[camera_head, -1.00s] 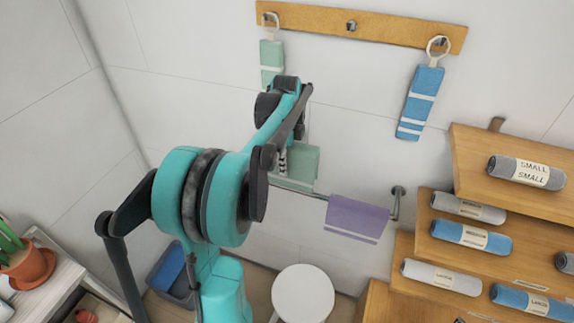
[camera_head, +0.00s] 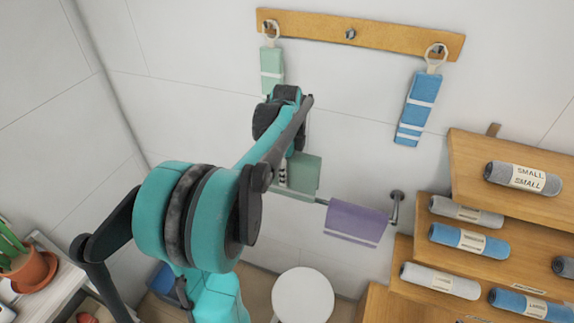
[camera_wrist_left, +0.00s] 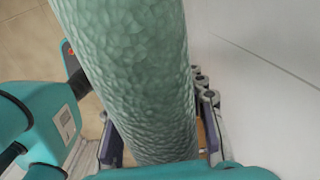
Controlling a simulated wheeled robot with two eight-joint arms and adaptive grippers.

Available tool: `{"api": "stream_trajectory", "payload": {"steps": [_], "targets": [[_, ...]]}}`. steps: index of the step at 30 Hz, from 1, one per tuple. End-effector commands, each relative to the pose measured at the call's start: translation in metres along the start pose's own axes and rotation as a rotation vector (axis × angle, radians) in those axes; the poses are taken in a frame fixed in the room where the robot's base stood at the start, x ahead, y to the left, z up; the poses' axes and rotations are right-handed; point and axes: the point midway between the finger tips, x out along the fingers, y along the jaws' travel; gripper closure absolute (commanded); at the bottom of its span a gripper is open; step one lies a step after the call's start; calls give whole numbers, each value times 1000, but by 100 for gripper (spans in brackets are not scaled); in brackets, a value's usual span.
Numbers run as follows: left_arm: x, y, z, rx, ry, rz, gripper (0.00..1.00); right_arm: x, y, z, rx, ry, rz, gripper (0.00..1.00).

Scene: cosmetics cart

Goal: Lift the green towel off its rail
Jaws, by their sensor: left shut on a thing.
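The green towel (camera_head: 305,174) is at the left part of the wall rail (camera_head: 321,201), partly hidden behind my left arm. My left gripper (camera_head: 283,176) is at the towel's left side, mostly hidden by the arm. In the left wrist view the textured green towel (camera_wrist_left: 135,75) fills the space between the two fingers, and the gripper is shut on it. Whether the towel still touches the rail cannot be told. My right gripper is not in view.
A purple towel (camera_head: 356,222) hangs on the rail's right part. A green strip (camera_head: 271,68) and a blue strip (camera_head: 416,108) hang from a wooden hook board (camera_head: 390,33). A round white stool (camera_head: 303,296) stands below. Wooden shelves (camera_head: 500,212) with rolled towels stand at right.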

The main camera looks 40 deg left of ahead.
Motion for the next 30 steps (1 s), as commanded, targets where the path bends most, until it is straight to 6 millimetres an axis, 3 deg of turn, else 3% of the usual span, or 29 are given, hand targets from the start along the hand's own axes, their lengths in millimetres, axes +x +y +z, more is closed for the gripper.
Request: {"api": "stream_trajectory", "payload": {"steps": [15,30], "targets": [[-2,58,-24,1,0,0,92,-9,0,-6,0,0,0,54],[-1,62,-25,1,0,0,92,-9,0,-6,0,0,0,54]]}}
